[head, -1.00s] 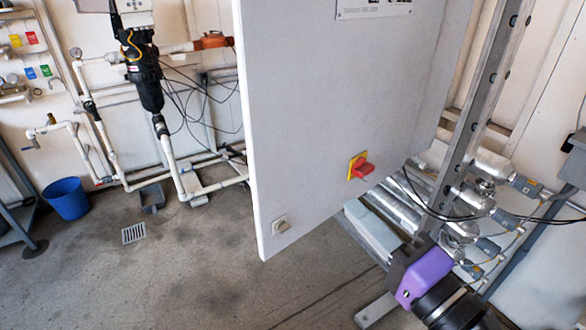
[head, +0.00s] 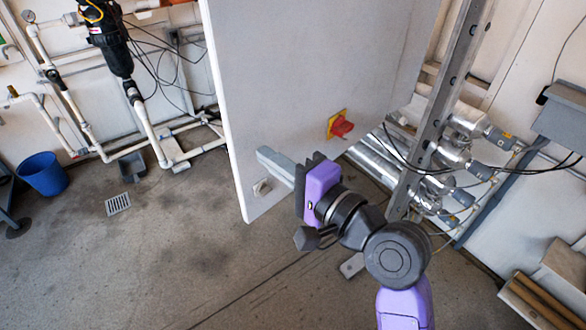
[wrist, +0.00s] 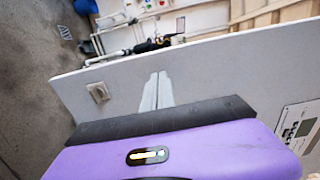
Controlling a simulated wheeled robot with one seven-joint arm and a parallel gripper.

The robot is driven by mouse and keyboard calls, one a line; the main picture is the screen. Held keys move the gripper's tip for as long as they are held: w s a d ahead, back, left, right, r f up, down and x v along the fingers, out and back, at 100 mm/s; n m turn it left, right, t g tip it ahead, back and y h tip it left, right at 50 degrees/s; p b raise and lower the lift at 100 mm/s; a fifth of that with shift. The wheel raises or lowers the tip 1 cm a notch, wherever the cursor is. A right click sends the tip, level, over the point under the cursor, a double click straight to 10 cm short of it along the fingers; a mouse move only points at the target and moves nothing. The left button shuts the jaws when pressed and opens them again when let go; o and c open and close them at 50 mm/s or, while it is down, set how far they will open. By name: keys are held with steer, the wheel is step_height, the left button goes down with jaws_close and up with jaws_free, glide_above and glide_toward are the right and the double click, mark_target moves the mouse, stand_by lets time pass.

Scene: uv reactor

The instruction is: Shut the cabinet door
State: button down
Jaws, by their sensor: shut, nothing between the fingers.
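The cabinet door (head: 290,80) is a large light grey panel with a red and yellow switch (head: 340,124) and a small latch (head: 262,187) near its lower left corner. Its free left edge stands out into the room, so it looks open. My gripper (head: 266,158) is shut and empty, in front of the door's outer face near the latch. In the wrist view the closed fingertips (wrist: 158,77) point at the door face (wrist: 215,75), with the latch (wrist: 97,92) to their left. I cannot tell whether they touch it. The cabinet's inside is hidden.
Metal cylinders (head: 375,165) and a steel upright (head: 445,100) with cables stand right of the door. White pipes (head: 150,125) and a black filter (head: 112,50) are on the back wall. A blue bin (head: 43,174) stands far left. Floor below the door is clear.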

mark_target(249, 144)
steer(key=shift+x, duration=1.5)
